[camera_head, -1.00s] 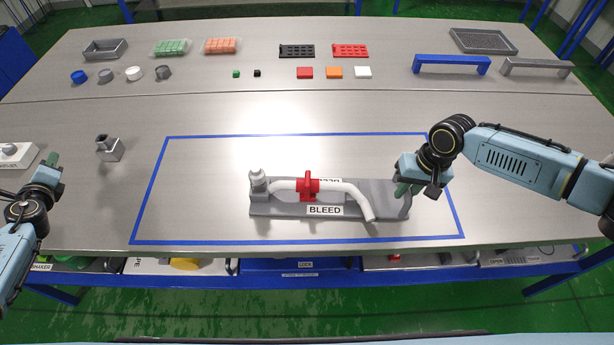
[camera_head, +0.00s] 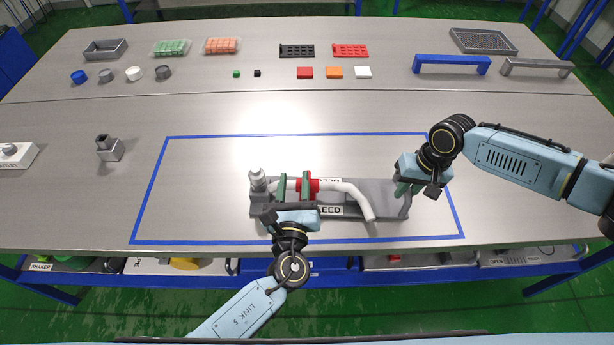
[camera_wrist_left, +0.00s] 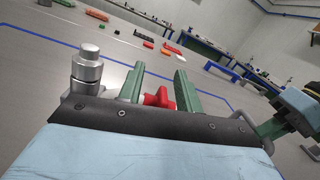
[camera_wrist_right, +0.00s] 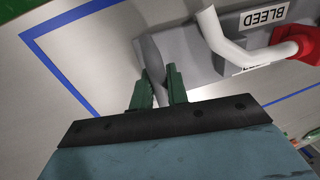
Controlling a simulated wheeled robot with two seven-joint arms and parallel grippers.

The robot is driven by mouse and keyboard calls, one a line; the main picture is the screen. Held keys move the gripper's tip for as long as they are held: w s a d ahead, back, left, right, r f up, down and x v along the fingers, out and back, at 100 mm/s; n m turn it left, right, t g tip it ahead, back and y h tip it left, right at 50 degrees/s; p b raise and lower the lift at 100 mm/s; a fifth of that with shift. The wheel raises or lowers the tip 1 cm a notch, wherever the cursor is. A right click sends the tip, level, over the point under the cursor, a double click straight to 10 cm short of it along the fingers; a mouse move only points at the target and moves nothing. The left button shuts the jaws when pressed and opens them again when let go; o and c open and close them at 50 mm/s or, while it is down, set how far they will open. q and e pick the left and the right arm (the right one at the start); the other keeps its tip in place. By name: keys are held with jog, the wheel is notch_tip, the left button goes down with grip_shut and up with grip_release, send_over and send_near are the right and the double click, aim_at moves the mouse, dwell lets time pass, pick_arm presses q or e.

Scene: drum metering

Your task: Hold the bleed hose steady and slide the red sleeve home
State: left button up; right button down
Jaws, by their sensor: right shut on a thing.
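The white bleed hose (camera_head: 352,190) runs from a grey metal fitting (camera_head: 258,182) along a grey base labelled BLEED, its free end bent down to the right. The red sleeve (camera_head: 314,185) is around the hose, partly hidden by my left gripper. My left gripper (camera_head: 295,180) is open above the hose, and its fingers straddle the hose line close to the sleeve. The left wrist view shows a red part (camera_wrist_left: 158,98) between the fingers. My right gripper (camera_wrist_right: 157,85) is shut on a grey edge part at the base's right end, clear of the hose.
Blue tape (camera_head: 165,150) outlines the work area around the base. A small metal block with a fitting (camera_head: 110,149) stands left of it. Trays, caps, coloured tiles and two handles (camera_head: 450,65) lie at the back. The table between is clear.

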pick_arm(q)
jog(key=s+f, duration=0.1)
jog(key=s, duration=0.1)
jog(key=s+d+f+m, duration=0.1)
jog(key=s, duration=0.1)
jog(key=s+d+f+m, duration=0.1)
jog(key=s+f, duration=0.1)
jog(key=shift+s+d+g, duration=0.2)
jog(key=shift+s+g, duration=0.2)
jog(key=w, duration=1.1)
jog(key=shift+w+d, duration=0.25)
jog(key=shift+f, duration=0.1)
grip_shut()
jog(key=shift+d, duration=0.1)
